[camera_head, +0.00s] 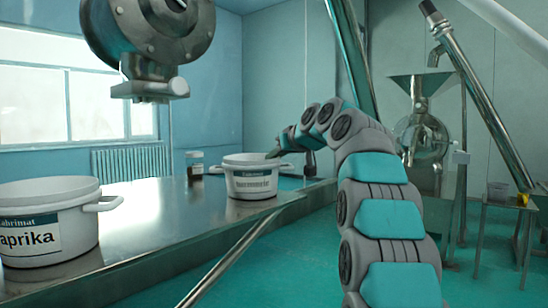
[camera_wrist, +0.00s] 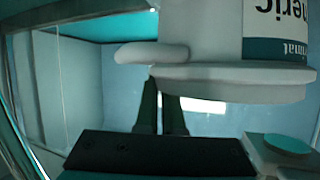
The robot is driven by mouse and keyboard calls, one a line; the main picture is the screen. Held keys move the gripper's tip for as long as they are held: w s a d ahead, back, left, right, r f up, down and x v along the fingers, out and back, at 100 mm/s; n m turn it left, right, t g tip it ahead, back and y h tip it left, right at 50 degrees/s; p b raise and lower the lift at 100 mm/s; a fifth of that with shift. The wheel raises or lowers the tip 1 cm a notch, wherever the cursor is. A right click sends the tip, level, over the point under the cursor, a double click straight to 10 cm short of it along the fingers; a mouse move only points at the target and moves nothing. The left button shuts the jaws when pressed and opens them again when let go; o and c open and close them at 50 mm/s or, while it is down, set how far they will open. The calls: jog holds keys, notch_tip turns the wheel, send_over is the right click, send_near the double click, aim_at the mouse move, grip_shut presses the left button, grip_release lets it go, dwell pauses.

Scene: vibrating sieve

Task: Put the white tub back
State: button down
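A white tub (camera_head: 250,180) with a label stands near the right edge of the metal table, upright, with side handles. In the wrist view the tub (camera_wrist: 215,40) is upside down in the picture, with a label ending in "meric" and a handle at its left. My gripper (camera_head: 283,148) is at the tub's right handle, reaching from the right. In the wrist view its two dark fingers (camera_wrist: 160,95) are close together, their tips by the handle and rim. Whether they are clamped on the handle is not clear. A second white tub (camera_head: 45,222), labelled paprika, stands at the left.
A small jar (camera_head: 195,166) with a white lid stands behind the labelled tub. The metal table (camera_head: 150,225) is bare between the two tubs. A round metal machine part (camera_head: 150,35) hangs above it. A hopper machine (camera_head: 422,125) and a small stand (camera_head: 505,205) are at the right.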

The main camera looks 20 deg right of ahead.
jog(key=c, duration=1)
grip_release()
jog(key=shift+c, duration=0.2)
jog(key=b+v, duration=0.1)
jog(key=v, duration=1.1)
